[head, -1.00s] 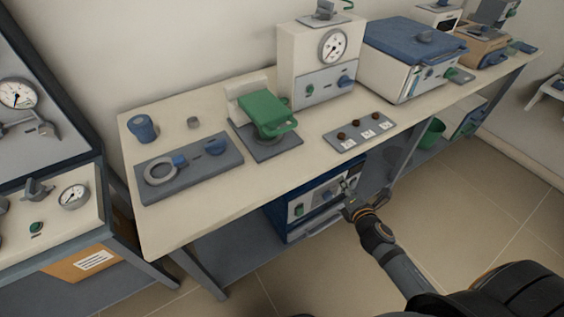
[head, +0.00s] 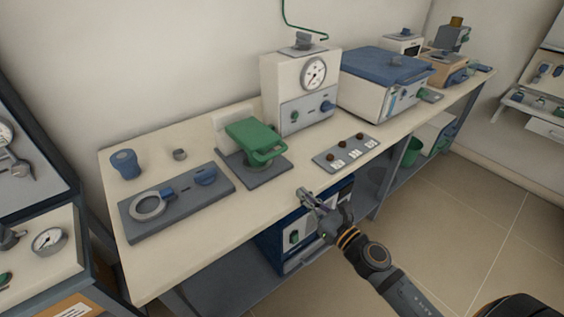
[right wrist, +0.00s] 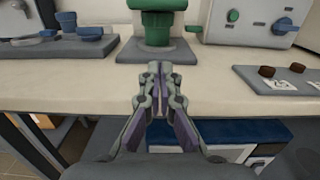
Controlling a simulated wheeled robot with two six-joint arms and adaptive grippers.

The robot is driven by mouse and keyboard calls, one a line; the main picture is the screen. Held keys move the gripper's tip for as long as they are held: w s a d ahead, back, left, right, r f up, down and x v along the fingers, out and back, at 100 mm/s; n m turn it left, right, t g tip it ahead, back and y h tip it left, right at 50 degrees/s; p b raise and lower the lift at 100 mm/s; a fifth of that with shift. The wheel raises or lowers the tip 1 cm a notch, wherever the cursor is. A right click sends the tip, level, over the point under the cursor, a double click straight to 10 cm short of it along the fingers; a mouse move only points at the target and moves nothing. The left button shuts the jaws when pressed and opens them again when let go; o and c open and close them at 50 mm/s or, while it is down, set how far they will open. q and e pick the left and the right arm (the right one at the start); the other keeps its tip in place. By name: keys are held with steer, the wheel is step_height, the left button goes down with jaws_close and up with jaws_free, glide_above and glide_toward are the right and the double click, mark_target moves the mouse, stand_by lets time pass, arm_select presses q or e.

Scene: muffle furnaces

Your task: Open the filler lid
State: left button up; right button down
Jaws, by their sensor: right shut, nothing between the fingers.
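The green lid (head: 255,139) with a loop handle sits on a white-backed device on a grey base plate (head: 268,178), and looks closed. In the right wrist view the green part (right wrist: 157,22) stands straight ahead, its top cut off by the frame. I cannot tell for certain that this is the filler lid. My right gripper (head: 304,194) is at the bench's front edge, in front of the green device and apart from it. In the right wrist view the right gripper's fingers (right wrist: 158,70) are together and empty. My left gripper is not in view.
A grey plate with a ring and blue knob (head: 178,200) lies left of the green device. A gauge box (head: 297,90) stands behind it to the right. A plate with several brown knobs (head: 345,152) lies at right. A blue-fronted unit (head: 270,245) sits under the bench.

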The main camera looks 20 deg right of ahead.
steer(key=w+p, duration=0.1)
steer(key=w+a+r+p, duration=0.1)
steer(key=shift+w+a+r+p, duration=0.1)
steer(key=shift+w+a+p, duration=0.05)
steer(key=shift+w+p, duration=0.2)
steer(key=x, duration=0.1)
steer(key=p+x, duration=0.1)
steer(key=x, duration=0.3)
steer(key=shift+w+a+f+p, duration=0.15)
steer(key=shift+w+f+p, duration=0.05)
steer(key=shift+f+p, duration=0.15)
steer(key=shift+w+a+r+p, duration=0.1)
steer(key=shift+w+r+p, duration=0.2)
steer(key=shift+r+p, duration=0.3)
steer(key=shift+w+a+r+p, duration=0.1)
steer(key=shift+w+r+p, duration=0.15)
steer(key=shift+r+p, duration=0.75)
steer(key=shift+r, duration=0.25)
